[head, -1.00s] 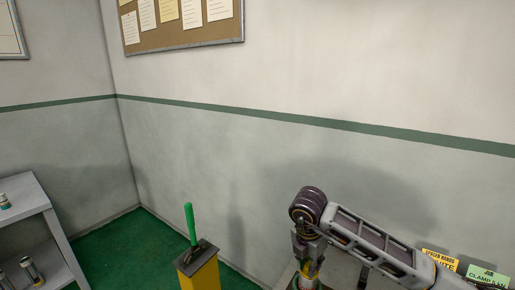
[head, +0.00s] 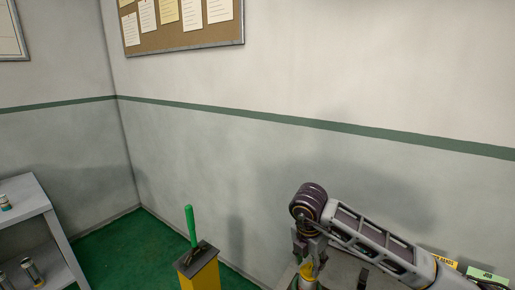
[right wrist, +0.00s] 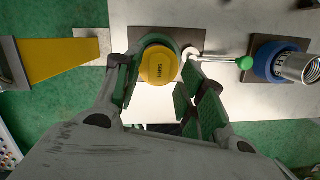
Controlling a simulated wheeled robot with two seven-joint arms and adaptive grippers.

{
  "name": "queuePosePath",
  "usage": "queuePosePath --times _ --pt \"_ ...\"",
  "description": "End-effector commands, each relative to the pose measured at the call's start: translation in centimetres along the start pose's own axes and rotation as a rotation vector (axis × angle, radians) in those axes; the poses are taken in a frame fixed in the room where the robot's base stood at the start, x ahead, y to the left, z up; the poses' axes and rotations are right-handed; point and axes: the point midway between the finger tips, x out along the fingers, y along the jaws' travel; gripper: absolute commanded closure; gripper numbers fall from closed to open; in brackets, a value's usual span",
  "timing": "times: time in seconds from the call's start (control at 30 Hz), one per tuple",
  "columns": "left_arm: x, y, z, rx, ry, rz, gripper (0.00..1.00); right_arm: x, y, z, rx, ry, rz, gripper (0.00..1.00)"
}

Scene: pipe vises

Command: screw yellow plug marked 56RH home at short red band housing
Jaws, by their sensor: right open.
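The yellow plug (right wrist: 159,65) shows its round top in the right wrist view, with small dark lettering too small to read surely. It sits over a round green-rimmed body on a dark plate; whether it is threaded in I cannot tell. My right gripper (right wrist: 160,85) is open, with one finger left of the plug and one to its right, apart from it on the right side. In the head view the right gripper (head: 312,245) points down over the plug (head: 307,270). No short red band shows. My left gripper is out of view.
A rod with a green ball (right wrist: 246,63) lies right of the plug. Beyond it is a blue fitting (right wrist: 273,60) with a silver threaded end. A yellow pedestal (head: 204,275) with a green handle (head: 191,225) stands to the left. A grey shelf (head: 28,205) holds small cylinders.

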Motion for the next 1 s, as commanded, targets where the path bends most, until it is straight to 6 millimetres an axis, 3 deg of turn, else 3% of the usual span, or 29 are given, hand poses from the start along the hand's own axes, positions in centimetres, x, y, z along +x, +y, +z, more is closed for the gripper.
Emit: queuePosePath --times 0.3,0.47,1.0 --pt "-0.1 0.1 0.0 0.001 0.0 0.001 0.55 -0.3 0.0 0.0 0.0 0.0 0.0 0.59" --pt "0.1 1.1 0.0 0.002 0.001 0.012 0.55 -0.2 0.0 0.1 -0.015 -0.001 0.004 0.59" --pt "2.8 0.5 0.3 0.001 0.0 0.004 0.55 0.0 -0.1 0.1 -0.315 -0.002 0.065 0.59"
